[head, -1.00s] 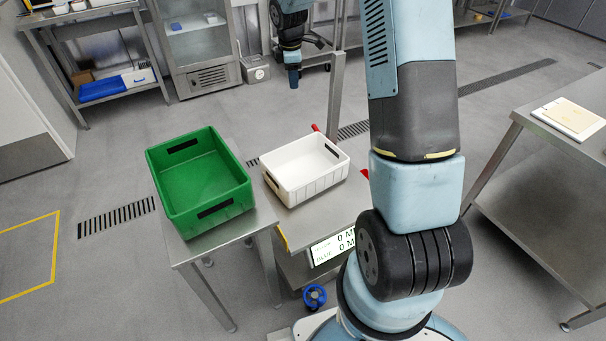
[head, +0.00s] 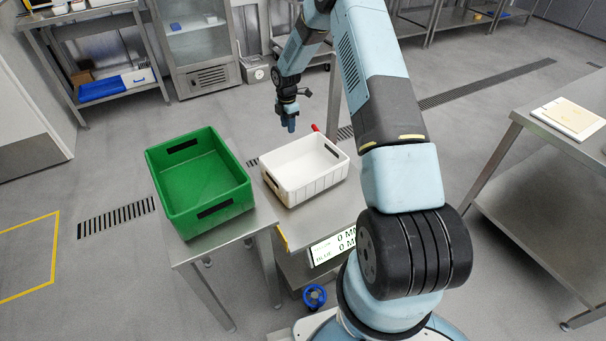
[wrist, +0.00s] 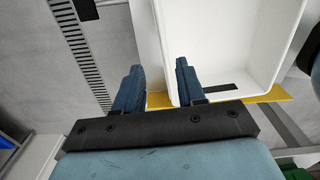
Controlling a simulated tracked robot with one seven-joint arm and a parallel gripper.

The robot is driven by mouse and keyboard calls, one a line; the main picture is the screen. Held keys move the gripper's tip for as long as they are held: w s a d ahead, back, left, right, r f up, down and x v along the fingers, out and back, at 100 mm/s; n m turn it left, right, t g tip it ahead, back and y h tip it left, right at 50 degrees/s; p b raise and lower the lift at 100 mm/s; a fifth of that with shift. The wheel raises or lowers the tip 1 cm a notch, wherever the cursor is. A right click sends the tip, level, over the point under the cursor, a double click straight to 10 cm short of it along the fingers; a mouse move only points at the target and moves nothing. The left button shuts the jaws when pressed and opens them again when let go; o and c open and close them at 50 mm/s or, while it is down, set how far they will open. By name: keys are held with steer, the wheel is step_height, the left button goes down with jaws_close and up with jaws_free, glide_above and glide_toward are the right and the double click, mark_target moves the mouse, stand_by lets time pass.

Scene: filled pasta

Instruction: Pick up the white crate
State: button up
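The white crate (head: 318,187) is empty and stands upright on a steel stand with a digital display, right of the green crate. My gripper (head: 289,122) hangs fingers-down above the crate's far side in the head view, apart from it. In the wrist view my gripper (wrist: 159,66) is open, with a clear gap between its two blue fingers. There the white crate (wrist: 225,45) fills the upper right, and its side wall shows in line with the gap. The fingers hold nothing. Their exact height over the rim is hard to tell.
An empty green crate (head: 205,183) stands on a steel table close left of the white crate. The display (head: 333,246) faces front. A steel table (head: 540,120) with a white board is at the right. Shelves and a cabinet line the back. The floor at left is clear.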

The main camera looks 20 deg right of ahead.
step_height(320, 180, down, 8)
glide_above(290, 161)
steer(key=shift+w+d+f, duration=0.1)
steer(key=shift+w+f, duration=0.05)
steer(key=shift+f, duration=1.25)
steer(key=shift+w+d+f, duration=0.1)
steer(key=shift+f, duration=1.25)
steer(key=shift+c, duration=0.3)
jaws_close()
steer(key=shift+r, duration=0.1)
